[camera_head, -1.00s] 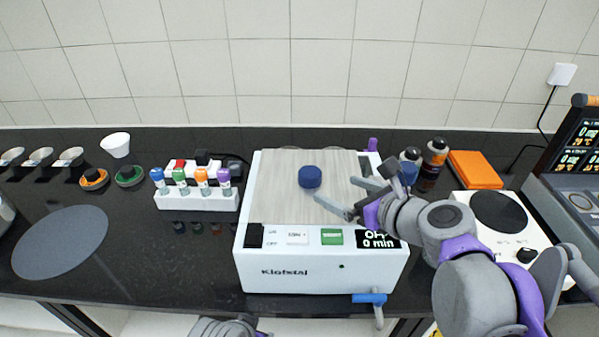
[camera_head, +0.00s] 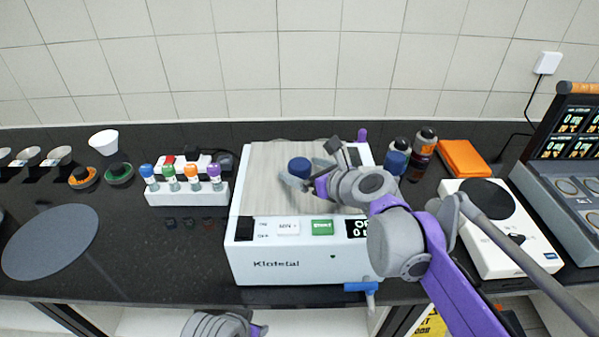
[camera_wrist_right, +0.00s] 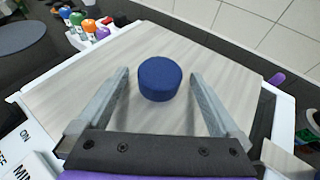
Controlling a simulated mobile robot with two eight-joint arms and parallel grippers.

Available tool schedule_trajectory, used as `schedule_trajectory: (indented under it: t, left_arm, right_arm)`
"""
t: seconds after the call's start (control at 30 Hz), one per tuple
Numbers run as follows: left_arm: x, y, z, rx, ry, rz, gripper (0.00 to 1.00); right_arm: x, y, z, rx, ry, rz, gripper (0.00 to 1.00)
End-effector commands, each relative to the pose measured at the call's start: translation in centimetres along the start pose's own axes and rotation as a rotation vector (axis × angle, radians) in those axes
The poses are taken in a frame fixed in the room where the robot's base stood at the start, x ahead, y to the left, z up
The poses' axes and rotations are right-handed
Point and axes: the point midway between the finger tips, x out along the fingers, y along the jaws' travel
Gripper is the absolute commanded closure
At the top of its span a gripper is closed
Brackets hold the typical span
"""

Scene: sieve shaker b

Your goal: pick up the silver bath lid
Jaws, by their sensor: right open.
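The bath lid (camera_head: 264,175) is a pale, streaked, silver-grey plate on top of the white bath (camera_head: 275,268). A round dark blue knob (camera_head: 299,167) stands on its middle. My right gripper (camera_head: 302,178) is over the lid at the knob, its fingers open. In the right wrist view, the blue knob (camera_wrist_right: 159,79) lies between and a little ahead of the two fingertips, with gaps on both sides, and the lid (camera_wrist_right: 90,78) spreads around it. My left arm shows only in part at the bottom edge of the head view; its fingers are not clearly seen.
A white rack (camera_head: 187,194) with several coloured-cap tubes stands left of the bath. Dark bottles (camera_head: 424,150), an orange case (camera_head: 464,158) and a white hotplate (camera_head: 519,245) stand to the right. A blue-handled tap (camera_head: 362,287) sticks out at the bath's front.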

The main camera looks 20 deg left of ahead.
Motion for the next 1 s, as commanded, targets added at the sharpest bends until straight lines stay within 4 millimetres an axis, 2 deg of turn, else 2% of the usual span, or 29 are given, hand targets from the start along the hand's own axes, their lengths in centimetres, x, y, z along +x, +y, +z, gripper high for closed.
schedule_trajectory:
  t: [0.17,0.7,0.73,1.0]
  left_arm:
    - [0.00,0.00,0.01,0.000,0.000,0.000,0.50]
    - [0.00,0.00,0.01,0.000,0.000,0.000,0.50]
    - [0.00,0.00,0.01,0.000,0.000,0.000,0.50]
    - [0.00,0.00,0.01,0.000,0.000,0.000,0.50]
  right_arm:
    - [-0.01,0.01,-0.01,0.000,0.000,0.000,0.00]
    - [-0.05,0.01,0.00,-0.001,0.000,0.000,0.97]
    - [-0.05,0.01,0.00,-0.001,0.000,0.000,1.00]
    - [-0.08,0.01,0.05,0.000,0.000,0.000,1.00]
